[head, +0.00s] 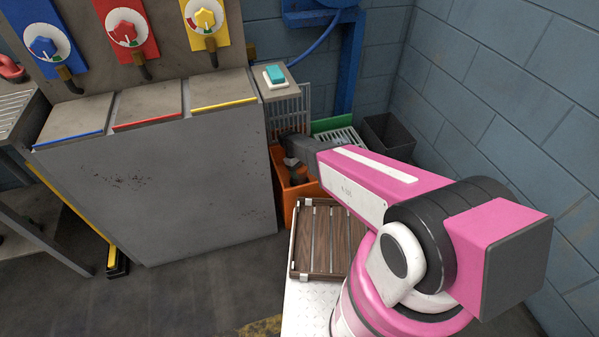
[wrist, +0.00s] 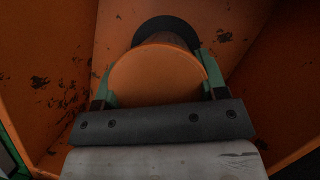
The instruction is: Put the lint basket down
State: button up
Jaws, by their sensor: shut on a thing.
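My gripper (wrist: 158,78) has green fingers on both sides of a round thing with a flat orange end (wrist: 152,84), and it is shut on it. I take this to be the lint basket; a dark rim (wrist: 168,28) shows at its far end. The gripper holds it inside an orange bin (wrist: 255,70), whose scuffed walls surround it. In the head view the orange bin (head: 287,207) stands on the floor right of the grey cabinet, and my arm reaches down into it. The basket is mostly hidden there. I cannot tell whether it touches the bin's bottom.
A grey cabinet (head: 175,175) with blue, red and yellow valve panels stands left of the bin. A slatted wooden tray (head: 318,240) lies in front of the bin. A dark open bin (head: 388,135) and a wire rack (head: 288,112) are behind. Clear floor lies at front left.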

jog(key=shift+f, duration=0.35)
jog(key=o, duration=1)
jog(key=shift+c, duration=0.2)
jog(key=shift+r, duration=0.15)
jog(key=v, duration=1.2)
jog(key=s+d+r+m+t+y, duration=0.1)
jog(key=s+d+r+m, duration=0.2)
jog(key=d, duration=0.6)
jog(key=s+d+r+m+y, duration=0.1)
jog(key=s+d+r+m, duration=0.3)
jog(key=d+r, duration=0.5)
jog(key=s+d+r+m+t+y, duration=0.1)
jog(key=s+d+r+m, duration=0.2)
jog(key=s+d+r, duration=0.3)
jog(key=s+d, duration=0.1)
jog(key=d, duration=0.4)
jog(key=shift+s+r+t+y, duration=0.2)
jog(key=shift+s+t+y, duration=0.1)
jog(key=shift+d, duration=0.15)
